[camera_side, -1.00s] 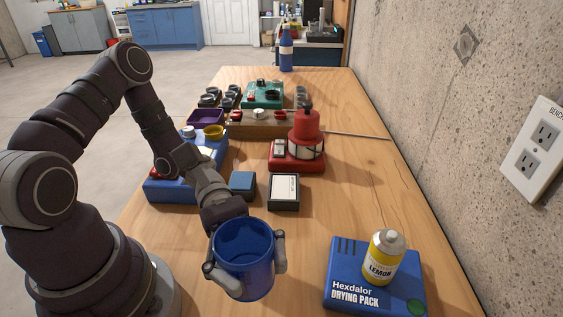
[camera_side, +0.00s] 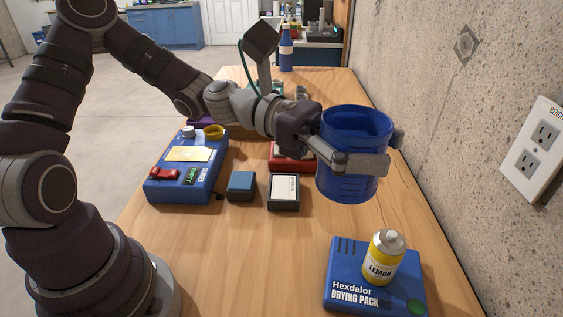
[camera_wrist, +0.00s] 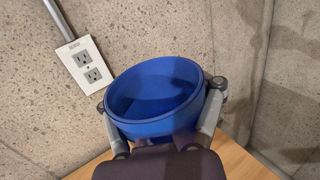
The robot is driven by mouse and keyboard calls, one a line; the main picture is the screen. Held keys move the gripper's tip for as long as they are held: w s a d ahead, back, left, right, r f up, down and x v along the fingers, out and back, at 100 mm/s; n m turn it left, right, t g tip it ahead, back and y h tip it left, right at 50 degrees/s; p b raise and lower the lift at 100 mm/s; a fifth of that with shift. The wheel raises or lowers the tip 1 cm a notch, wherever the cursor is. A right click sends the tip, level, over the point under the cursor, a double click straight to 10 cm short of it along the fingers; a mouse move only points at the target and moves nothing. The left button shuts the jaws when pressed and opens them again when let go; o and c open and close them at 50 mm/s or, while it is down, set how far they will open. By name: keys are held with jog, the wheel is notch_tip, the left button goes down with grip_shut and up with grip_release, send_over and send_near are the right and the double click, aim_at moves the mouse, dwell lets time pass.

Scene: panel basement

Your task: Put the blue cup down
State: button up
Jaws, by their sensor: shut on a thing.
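The blue cup (camera_side: 350,180) is upright and open at the top, held in the air above the wooden bench on the right side of the side view. My gripper (camera_side: 388,150) is shut around the cup, one finger on each side. In the wrist view the blue cup (camera_wrist: 155,100) appears tilted between the two fingers of my gripper (camera_wrist: 160,98), and its inside looks empty. The cup and gripper hide part of the bench and the red device behind them.
A blue drying pack (camera_side: 345,265) with a yellow lemon bottle (camera_side: 383,258) on it lies at the front right. A blue device (camera_side: 180,185), a small blue box (camera_side: 241,186) and a dark box (camera_side: 284,192) stand left. The concrete wall with an outlet (camera_side: 533,145) is right. Front-middle bench (camera_side: 230,260) is clear.

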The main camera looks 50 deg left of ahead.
jog(key=w+a+r+n+t+y, duration=0.1)
jog(key=w+a+n+t+y, duration=0.1)
jog(key=w+n+t+y, duration=0.35)
jog(key=w+a+r+n+t+y, duration=0.1)
jog(key=w+r+n+t+y, duration=0.2)
jog(key=w+t, duration=0.4)
jog(key=w+a+f+n+y, duration=0.2)
jog(key=w+a+n+y, duration=0.1)
jog(key=a+n+y, duration=0.3)
jog(key=w+a+f+n+y, duration=0.3)
jog(key=a+y, duration=0.2)
jog(key=y, duration=0.2)
jog(key=shift+n+t+y, duration=0.25)
jog(key=shift+n+y, duration=0.2)
notch_tip(320, 180, down, 21)
jog(key=shift+a+r, duration=0.1)
jog(key=shift+a, duration=0.05)
jog(key=o, duration=1.3)
jog(key=shift+o, duration=0.2)
